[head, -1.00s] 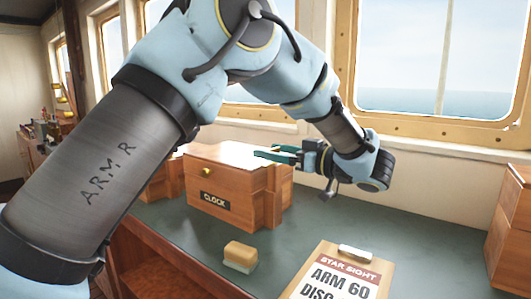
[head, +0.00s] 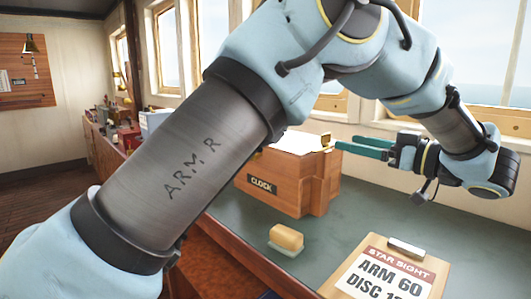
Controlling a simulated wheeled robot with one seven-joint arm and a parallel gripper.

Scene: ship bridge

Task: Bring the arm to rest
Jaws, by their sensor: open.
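My arm (head: 205,165), marked ARM R, reaches from the lower left up and over to the right of the head view. My gripper (head: 350,148) is at the right, its teal fingers pointing left. It is open, with nothing seen between the fingers. The fingertips show by the upper right corner of a wooden box labelled CLOCK (head: 262,186); whether they touch it I cannot tell. My forearm hides part of the box's left side.
Windows line the wall behind. A side counter with small items (head: 115,125) and a wall board (head: 25,70) are at the left.

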